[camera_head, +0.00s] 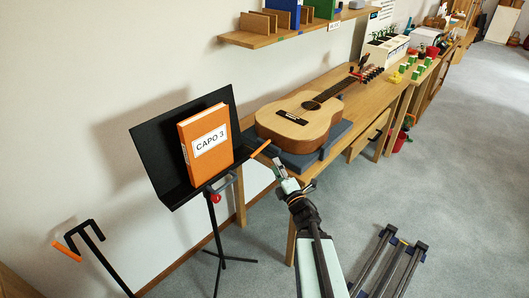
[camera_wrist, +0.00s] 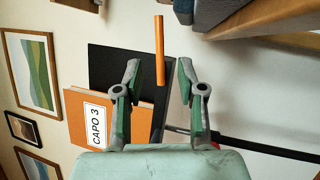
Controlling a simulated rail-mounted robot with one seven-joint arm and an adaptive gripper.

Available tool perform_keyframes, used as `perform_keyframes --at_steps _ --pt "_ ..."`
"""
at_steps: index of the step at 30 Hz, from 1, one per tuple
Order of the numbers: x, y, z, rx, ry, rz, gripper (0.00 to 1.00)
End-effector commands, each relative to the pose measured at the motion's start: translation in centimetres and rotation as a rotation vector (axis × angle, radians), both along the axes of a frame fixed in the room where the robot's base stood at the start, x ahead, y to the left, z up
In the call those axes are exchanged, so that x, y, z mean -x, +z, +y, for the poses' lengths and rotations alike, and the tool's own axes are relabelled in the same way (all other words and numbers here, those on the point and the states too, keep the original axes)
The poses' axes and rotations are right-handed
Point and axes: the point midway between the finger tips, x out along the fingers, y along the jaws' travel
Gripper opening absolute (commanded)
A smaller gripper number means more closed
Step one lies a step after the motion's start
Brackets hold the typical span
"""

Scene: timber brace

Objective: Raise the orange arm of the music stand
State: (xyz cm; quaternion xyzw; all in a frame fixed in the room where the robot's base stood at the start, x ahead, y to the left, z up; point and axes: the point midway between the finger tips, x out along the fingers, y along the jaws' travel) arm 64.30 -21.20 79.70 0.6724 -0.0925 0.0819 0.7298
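The music stand has a tilted black desk (camera_head: 155,168) holding an orange book labelled CAPO 3 (camera_head: 204,143). The orange arm (camera_head: 260,149) is a short thin bar at the desk's right side; in the wrist view it shows as an orange bar (camera_wrist: 159,38). My gripper (camera_head: 280,168) is just right of the desk and below the orange arm. In the wrist view my gripper (camera_wrist: 158,75) has its fingers apart, with the lower end of the bar seen between them. No contact is visible, and the depth between bar and fingers is unclear.
A guitar (camera_head: 300,115) lies on a grey support on the wooden bench (camera_head: 350,92), close to my gripper. A black frame with an orange piece (camera_head: 67,251) stands lower left. A shelf (camera_head: 290,32) is on the wall. Grey floor (camera_head: 455,190) is open at right.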

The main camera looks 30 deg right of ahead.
Motion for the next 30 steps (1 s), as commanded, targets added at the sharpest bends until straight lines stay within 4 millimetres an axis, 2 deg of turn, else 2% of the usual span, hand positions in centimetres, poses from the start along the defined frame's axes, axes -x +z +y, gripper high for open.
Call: perform_keyframes --at_steps 1,30 --pt "-0.3 -0.5 0.0 0.003 0.002 -0.003 0.39" --pt "-4.3 0.3 0.1 0.002 0.009 0.002 0.39"
